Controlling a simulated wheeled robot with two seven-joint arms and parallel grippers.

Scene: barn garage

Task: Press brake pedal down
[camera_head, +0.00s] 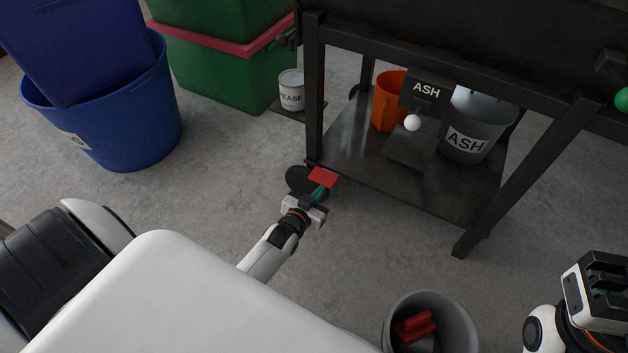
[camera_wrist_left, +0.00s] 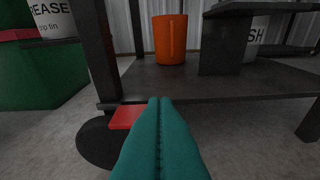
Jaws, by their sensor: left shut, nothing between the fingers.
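The brake pedal (camera_head: 322,177) is a small flat red plate beside a black wheel (camera_head: 298,181) at the foot of the black grill stand's near left leg. In the left wrist view the red pedal (camera_wrist_left: 127,117) lies just left of my teal fingers, which hide part of its right side. My left gripper (camera_head: 320,190) is shut and empty, with its fingertips at the pedal's near edge. I cannot tell whether they touch it. The pedal looks roughly level. My right gripper (camera_head: 603,280) is at the lower right, away from the pedal; its fingers are unclear.
The grill stand's lower shelf (camera_head: 350,148) holds an orange bucket (camera_head: 388,100) and a grey ash bucket (camera_head: 468,125). A grease tin (camera_head: 291,92), green bins (camera_head: 225,60) and a blue tub (camera_head: 125,125) stand left. A grey bucket (camera_head: 458,312) stands in front. Floor left of the pedal is clear.

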